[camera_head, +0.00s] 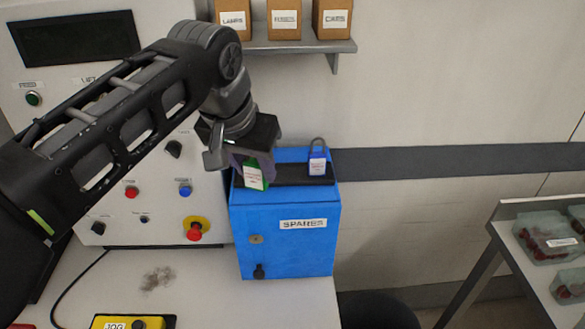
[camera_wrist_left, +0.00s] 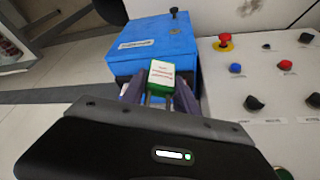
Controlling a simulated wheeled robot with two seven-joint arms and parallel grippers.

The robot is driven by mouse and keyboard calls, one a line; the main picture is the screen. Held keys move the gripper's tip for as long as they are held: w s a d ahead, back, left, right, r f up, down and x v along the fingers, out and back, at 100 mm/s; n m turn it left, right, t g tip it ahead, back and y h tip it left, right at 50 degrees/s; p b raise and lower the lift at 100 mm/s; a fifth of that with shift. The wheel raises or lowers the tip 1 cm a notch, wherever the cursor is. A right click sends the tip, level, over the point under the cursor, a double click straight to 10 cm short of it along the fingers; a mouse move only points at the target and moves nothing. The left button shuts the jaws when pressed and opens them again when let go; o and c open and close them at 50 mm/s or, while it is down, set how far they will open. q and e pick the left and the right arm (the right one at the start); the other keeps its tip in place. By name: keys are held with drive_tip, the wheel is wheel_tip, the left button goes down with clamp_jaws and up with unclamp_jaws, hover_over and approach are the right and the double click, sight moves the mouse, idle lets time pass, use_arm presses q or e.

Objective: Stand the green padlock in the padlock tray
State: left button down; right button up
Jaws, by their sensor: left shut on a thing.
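The green padlock (camera_head: 254,175) has a white label with red print and is in my left gripper (camera_head: 252,165), at the left end of the black padlock tray (camera_head: 290,174) on top of the blue box. In the left wrist view the padlock (camera_wrist_left: 161,78) sits between the two fingers of the gripper (camera_wrist_left: 160,92), which is shut on it. Its shackle points toward the gripper's palm. I cannot tell whether its base touches the tray. A blue padlock (camera_head: 317,166) with a grey shackle stands upright at the tray's right end. My right gripper is not in view.
The blue SPARES box (camera_head: 285,240) stands on the pale worktop. A control panel (camera_head: 150,190) with knobs and a red stop button (camera_head: 195,231) is to its left. A shelf (camera_head: 300,46) with cardboard boxes hangs above. Crates (camera_head: 550,240) stand on a stand at the right.

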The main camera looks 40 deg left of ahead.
use_arm(q)
drive_tip(key=shift+s+r, duration=0.1)
drive_tip(key=shift+s, duration=0.15)
drive_tip(key=w+a+f, duration=0.1)
drive_tip(key=w+f, duration=0.1)
drive_tip(key=w, duration=0.1)
drive_tip(key=w+a+f+p, duration=0.1)
drive_tip(key=w, duration=0.3)
drive_tip(key=w+a+f+p, duration=0.1)
drive_tip(key=w+f, duration=0.1)
drive_tip(key=w, duration=0.1)
drive_tip(key=shift+w+a+f, duration=0.15)
drive_tip(key=shift+w+f, duration=0.15)
drive_tip(key=shift+f, duration=0.05)
drive_tip(key=shift+w+a+f, duration=0.1)
drive_tip(key=shift+w+f, duration=0.1)
drive_tip(key=shift+w, duration=0.15)
drive_tip(key=shift+w+a+f+p, duration=0.3)
drive_tip(key=shift+w+f+p, duration=0.1)
drive_tip(key=shift+w+f, duration=0.6)
drive_tip(key=shift+w, duration=0.15)
